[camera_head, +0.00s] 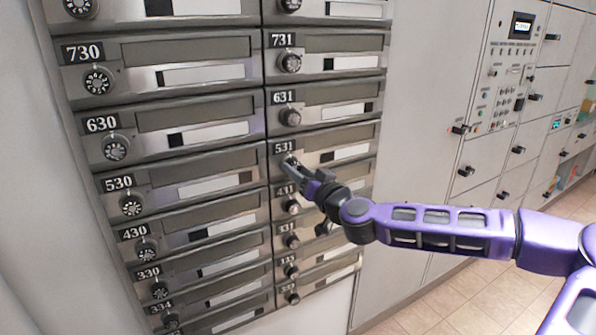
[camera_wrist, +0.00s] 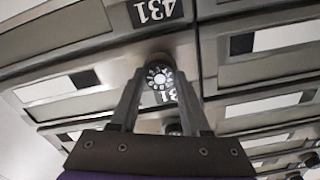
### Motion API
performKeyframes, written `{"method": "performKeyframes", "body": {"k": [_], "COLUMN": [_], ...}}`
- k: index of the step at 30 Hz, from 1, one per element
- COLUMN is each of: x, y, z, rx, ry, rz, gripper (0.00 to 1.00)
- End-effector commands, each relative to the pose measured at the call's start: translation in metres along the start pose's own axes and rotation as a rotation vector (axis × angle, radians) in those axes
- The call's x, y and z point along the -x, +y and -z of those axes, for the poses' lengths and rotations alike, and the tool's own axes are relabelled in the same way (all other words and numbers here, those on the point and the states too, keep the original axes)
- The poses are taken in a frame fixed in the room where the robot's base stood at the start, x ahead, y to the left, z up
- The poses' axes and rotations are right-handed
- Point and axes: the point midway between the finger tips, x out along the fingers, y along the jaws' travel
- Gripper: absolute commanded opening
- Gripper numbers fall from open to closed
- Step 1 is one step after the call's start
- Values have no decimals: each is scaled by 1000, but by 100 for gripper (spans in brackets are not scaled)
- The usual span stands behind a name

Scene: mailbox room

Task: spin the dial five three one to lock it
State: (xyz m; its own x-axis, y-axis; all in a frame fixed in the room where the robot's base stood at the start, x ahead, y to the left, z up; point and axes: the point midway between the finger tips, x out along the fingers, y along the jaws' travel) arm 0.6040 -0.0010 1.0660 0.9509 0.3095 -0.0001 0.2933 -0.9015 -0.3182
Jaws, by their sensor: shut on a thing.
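The dial of mailbox 531 (camera_wrist: 159,76) is a round black knob with white marks around its face. In the wrist view it sits between the two fingers of my gripper (camera_wrist: 160,70), which is shut on it. In the head view my gripper (camera_head: 295,167) reaches in from the right to this dial, just below the 531 label (camera_head: 284,148), and its fingers cover most of the dial. The 531 label is partly hidden in the wrist view. I cannot read the dial's number setting.
The 431 label (camera_wrist: 155,10) shows upside down in the wrist view. The 631 dial (camera_head: 290,117) is above and the 431 dial (camera_head: 292,207) close below. A left column of mailboxes has its own dials, such as 530 (camera_head: 131,205). Grey cabinets (camera_head: 430,110) stand at right.

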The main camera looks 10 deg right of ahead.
Motion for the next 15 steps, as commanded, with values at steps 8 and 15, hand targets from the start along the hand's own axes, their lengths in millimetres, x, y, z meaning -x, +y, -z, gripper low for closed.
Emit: {"method": "performKeyframes", "body": {"k": [8,15], "x": [0,0], "y": [0,-1], "z": [1,1], "rx": [-177,-403], "ry": [1,1], "rz": [0,0], "gripper": [0,0]}}
